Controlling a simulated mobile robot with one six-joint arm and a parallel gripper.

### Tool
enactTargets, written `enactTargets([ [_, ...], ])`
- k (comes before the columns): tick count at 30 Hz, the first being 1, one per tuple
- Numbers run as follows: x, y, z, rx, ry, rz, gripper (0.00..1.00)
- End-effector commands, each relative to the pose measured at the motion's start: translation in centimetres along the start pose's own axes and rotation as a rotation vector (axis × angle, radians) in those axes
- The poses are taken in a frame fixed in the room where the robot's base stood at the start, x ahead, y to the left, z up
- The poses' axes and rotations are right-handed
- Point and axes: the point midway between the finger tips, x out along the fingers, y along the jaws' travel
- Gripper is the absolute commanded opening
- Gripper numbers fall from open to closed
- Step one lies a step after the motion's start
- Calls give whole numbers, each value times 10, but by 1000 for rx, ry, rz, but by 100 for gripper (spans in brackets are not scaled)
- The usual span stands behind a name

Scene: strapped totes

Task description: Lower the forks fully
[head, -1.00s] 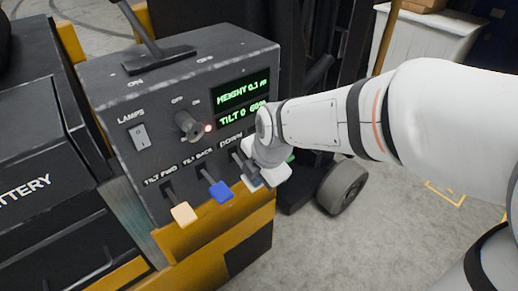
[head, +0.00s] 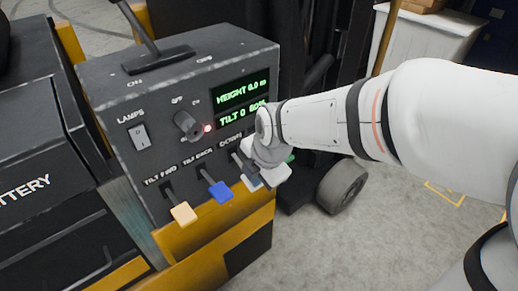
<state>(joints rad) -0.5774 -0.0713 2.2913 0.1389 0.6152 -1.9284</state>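The forklift's dark control panel (head: 165,130) stands left of centre. Its green display (head: 241,92) reads a height of 0.0 m, with a tilt line reading 0 below. Along the panel's lower part are a yellow-tipped tilt forward lever (head: 183,213), a blue-tipped tilt back lever (head: 220,191) and a pale-tipped lever (head: 251,182) under the label that looks like down. My gripper (head: 266,172) is at the pale-tipped lever, at the panel's right end. Its fingers are mostly hidden behind my wrist, so I cannot tell whether they are open. The forks are not in view.
A lamps switch (head: 139,136), a key-like knob (head: 188,125) with a lit red light, and a top lever (head: 158,58) are on the panel. A white cabinet (head: 430,42) is behind. Grey floor is clear at lower right.

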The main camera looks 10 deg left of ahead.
Motion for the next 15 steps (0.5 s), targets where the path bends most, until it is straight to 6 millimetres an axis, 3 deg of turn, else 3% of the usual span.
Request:
enactTargets([
  [4, 4, -4, -2, 0, 4, -12, 0],
  [8, -4, -3, -1, 0, 4, -10, 0],
  [15, -52, -3, 2, 0, 1, 2, 0],
])
